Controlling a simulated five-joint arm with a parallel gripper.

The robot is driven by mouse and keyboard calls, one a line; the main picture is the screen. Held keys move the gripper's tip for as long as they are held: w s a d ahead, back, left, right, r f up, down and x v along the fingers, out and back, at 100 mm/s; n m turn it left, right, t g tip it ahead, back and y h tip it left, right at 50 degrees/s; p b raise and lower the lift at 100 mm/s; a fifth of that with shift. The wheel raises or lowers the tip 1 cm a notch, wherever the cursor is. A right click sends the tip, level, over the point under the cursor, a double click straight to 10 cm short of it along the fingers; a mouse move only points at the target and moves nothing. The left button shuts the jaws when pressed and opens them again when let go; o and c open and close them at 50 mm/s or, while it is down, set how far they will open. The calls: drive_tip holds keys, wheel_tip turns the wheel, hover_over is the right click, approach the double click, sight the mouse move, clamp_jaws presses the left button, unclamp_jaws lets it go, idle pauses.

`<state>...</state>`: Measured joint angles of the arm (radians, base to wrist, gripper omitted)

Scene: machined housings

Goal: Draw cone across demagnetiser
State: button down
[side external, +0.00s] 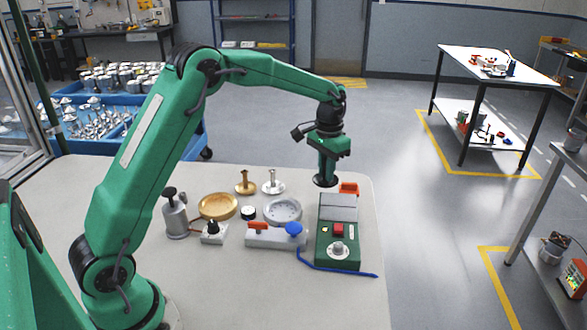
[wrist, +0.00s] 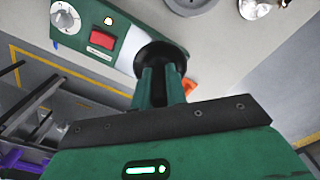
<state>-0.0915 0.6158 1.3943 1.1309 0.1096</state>
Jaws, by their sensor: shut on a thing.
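The demagnetiser (side external: 338,252) is a green box near the right end of the bench, with a pale grey top plate (side external: 338,207), a red switch and a grey dial. In the wrist view its green body (wrist: 122,22) shows at upper left. My gripper (side external: 327,172) is shut on a dark round part, the cone (side external: 326,182), with its wide disc facing down. In the wrist view the cone (wrist: 161,56) shows as a black disc beyond the fingers and overlaps the plate's end. The cone is at the plate's far end; I cannot tell whether they touch.
An orange piece (side external: 349,188) lies just behind the demagnetiser. A grey block with a blue knob (side external: 262,237) stands to its left, and a blue cable (side external: 330,270) runs along its front. Gold and silver parts stand further left. The bench's right edge is close.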

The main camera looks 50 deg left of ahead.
drive_tip(key=shift+r, duration=1.2)
drive_tip(key=shift+s, duration=0.1)
